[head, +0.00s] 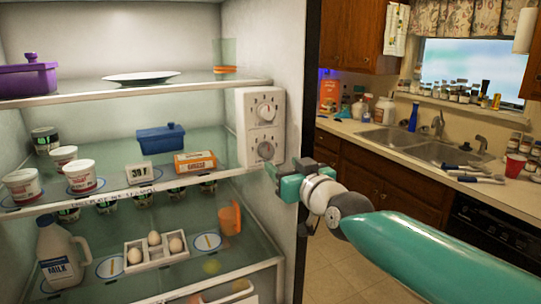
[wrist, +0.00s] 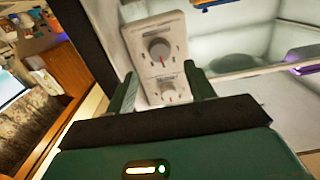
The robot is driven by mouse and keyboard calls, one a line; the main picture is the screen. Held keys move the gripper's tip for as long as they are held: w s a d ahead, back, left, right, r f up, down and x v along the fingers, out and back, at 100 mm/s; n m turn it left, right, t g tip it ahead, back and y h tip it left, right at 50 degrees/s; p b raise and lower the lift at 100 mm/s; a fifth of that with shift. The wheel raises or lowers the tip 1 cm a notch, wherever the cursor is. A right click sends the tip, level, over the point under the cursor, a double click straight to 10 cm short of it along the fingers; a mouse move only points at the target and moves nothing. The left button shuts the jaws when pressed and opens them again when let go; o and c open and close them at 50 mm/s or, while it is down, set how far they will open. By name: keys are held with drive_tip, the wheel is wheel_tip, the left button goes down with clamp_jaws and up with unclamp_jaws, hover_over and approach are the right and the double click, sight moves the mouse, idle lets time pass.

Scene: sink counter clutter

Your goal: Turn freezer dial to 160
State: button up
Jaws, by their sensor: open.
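A white control panel (head: 247,128) with two round dials is on the fridge's right inner wall. The upper dial (head: 266,112) is pale; the lower dial (head: 265,150) is grey. I cannot read which is the freezer dial, nor their settings. In the wrist view, which looks turned over, the grey dial (wrist: 159,49) lies beyond the fingertips and the pale dial (wrist: 167,97) shows between the fingers, each with a red mark. My gripper (head: 271,171) is open and empty, just below and right of the grey dial in the head view. It also shows in the wrist view (wrist: 161,72). Contact is not visible.
Fridge shelves left of the panel hold a blue container (head: 161,138), an orange box (head: 195,162), white tubs (head: 80,175), a milk jug (head: 58,254) and eggs (head: 155,240). The fridge's right edge (head: 307,100) is close to my gripper. A sink counter stands behind right.

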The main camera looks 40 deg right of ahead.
sight(269, 153)
drive_tip(key=x, duration=0.7)
drive_tip(key=shift+w+d, duration=0.1)
drive_tip(key=shift+w, duration=0.15)
drive_tip(key=c, duration=1)
